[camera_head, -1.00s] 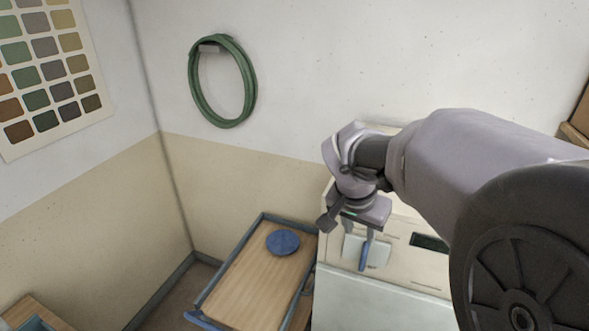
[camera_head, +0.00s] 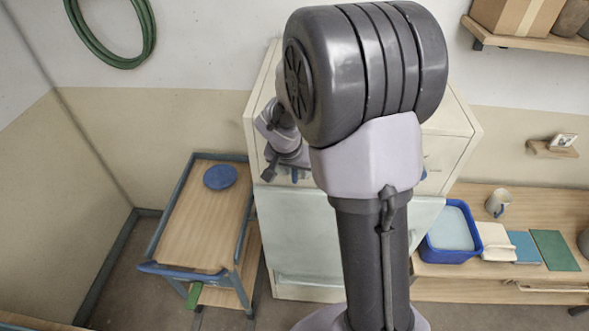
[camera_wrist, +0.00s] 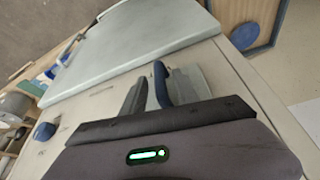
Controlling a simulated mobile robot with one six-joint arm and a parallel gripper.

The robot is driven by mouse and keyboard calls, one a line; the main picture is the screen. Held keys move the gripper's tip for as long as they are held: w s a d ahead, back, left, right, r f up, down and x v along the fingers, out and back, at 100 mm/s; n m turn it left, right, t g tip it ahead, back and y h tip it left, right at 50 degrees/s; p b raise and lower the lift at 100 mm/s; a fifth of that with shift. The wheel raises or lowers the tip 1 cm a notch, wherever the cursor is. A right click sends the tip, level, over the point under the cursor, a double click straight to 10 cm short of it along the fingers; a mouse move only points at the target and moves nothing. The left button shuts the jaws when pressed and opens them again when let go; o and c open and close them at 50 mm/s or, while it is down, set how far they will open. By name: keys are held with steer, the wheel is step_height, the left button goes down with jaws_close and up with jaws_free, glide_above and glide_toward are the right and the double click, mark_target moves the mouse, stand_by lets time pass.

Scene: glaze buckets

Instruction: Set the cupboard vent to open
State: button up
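The cream cupboard (camera_head: 461,124) stands against the wall behind my arm. Its pale green door panel (camera_head: 300,225) shows below its top front strip; the wrist view also shows this panel (camera_wrist: 135,50). A blue handle (camera_wrist: 161,84) stands out from the front strip, which I take to be the vent control. My gripper (camera_wrist: 162,88) is at this handle, with a finger on either side of it. Whether the fingers press on the handle is not clear. In the head view my gripper (camera_head: 289,172) is small and partly hidden by my arm, so the vent opening cannot be seen.
A second blue knob (camera_wrist: 45,131) sits farther along the strip. A wooden-topped trolley (camera_head: 190,235) with a blue disc (camera_head: 220,177) stands left of the cupboard. On the right a bench (camera_head: 450,270) holds a blue tub (camera_head: 455,254) and a mug (camera_head: 498,202).

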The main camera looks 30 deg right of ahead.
jaws_close()
stand_by(1.3)
